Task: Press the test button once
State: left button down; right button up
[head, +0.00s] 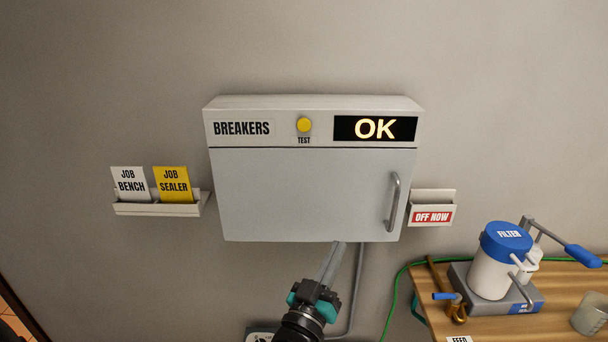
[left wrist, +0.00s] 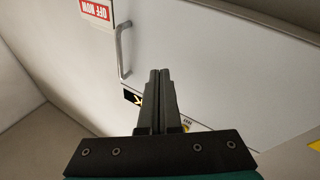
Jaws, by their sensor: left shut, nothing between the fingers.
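The yellow test button (head: 304,125) sits on the top strip of the grey breaker box (head: 300,190), above the label TEST. A lit display (head: 375,129) to its right reads OK. My left gripper (head: 338,245) is at the box's lower edge in the head view, well below the button. Its fingers are shut and empty. In the left wrist view the shut fingers (left wrist: 160,72) point along the box door (left wrist: 210,60). Part of the display (left wrist: 132,97) shows beside them, and a yellow patch is mostly hidden by the gripper. My right gripper is not in view.
The door has a handle (head: 392,202) at its right. A card holder (head: 158,208) with two cards is on the left wall, and an OFF NOW holder (head: 432,207) on the right. A wooden bench (head: 480,326) with a blue-lidded filter pot (head: 493,265) stands at lower right.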

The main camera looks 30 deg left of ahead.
pick_arm(q)
notch_tip(320, 180, up, 12)
jog(key=s+a+n+t+y, duration=0.1)
jog(key=s+a+t+y, duration=0.1)
jog(key=t, duration=0.1)
jog(key=n+t+y+p, duration=0.1)
jog(key=n+t+y, duration=0.1)
send_near(304, 125)
jog(key=s+d+r, duration=0.4)
jog(key=d+r, duration=0.1)
jog(key=shift+a+r, duration=0.1)
jog(key=shift+r, duration=0.05)
jog(key=shift+w, duration=0.15)
jog(key=shift+w+a+b, duration=0.3)
jog(key=shift+w+a, duration=0.45)
jog(key=shift+w, duration=0.5)
jog(key=shift+w+a+b, duration=0.25)
jog(key=shift+w+a, duration=0.5)
jog(key=shift+w, duration=0.45)
jog(key=shift+w+a+b, duration=0.3)
jog(key=shift+w+a, duration=0.5)
jog(key=shift+w, duration=0.45)
jog(key=shift+w+a, duration=0.2)
jog(key=shift+w, duration=0.15)
